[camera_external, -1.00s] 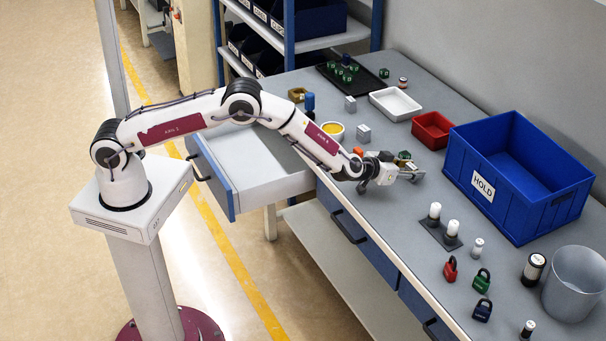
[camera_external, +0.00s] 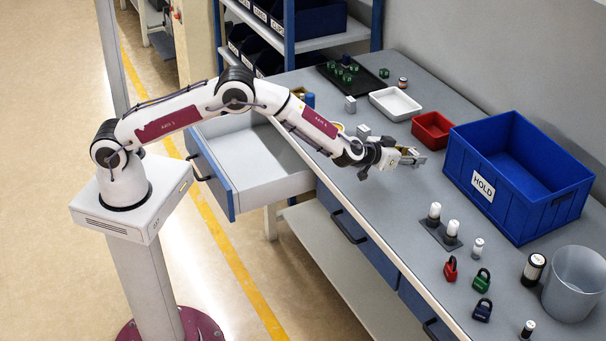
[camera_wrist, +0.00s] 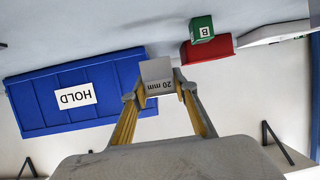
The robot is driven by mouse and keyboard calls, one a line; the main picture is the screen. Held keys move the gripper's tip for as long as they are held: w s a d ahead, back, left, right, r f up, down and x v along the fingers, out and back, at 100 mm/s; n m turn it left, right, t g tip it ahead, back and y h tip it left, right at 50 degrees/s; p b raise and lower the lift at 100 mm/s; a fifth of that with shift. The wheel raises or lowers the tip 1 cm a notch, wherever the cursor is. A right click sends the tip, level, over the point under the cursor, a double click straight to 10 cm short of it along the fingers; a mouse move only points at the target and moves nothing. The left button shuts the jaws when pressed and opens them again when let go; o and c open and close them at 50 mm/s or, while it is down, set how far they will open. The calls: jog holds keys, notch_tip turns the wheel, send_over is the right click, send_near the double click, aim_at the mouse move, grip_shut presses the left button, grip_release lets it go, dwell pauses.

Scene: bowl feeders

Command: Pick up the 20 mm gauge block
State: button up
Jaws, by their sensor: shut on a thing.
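My gripper (camera_external: 414,160) is above the bench, in front of the red bin in the external view. In the wrist view my gripper (camera_wrist: 160,88) is shut on a grey block marked "20 mm" (camera_wrist: 157,70), one finger on each side. The mark reads upside down there. In the external view the block is too small to tell apart from the fingertips. Two other grey metal blocks stand on the bench left of the gripper, one farther back (camera_external: 350,104) and one nearer (camera_external: 363,131).
A blue HOLD bin (camera_external: 520,180), a red bin (camera_external: 432,130) and a white tray (camera_external: 395,103) stand at the back. A green block marked B (camera_wrist: 202,28) shows by the red bin in the wrist view. White-topped cylinders (camera_external: 443,225) and padlocks (camera_external: 481,280) stand rightward. A drawer (camera_external: 250,165) is open.

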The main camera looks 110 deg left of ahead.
aim_at(414, 152)
jog(key=shift+r, duration=2.45)
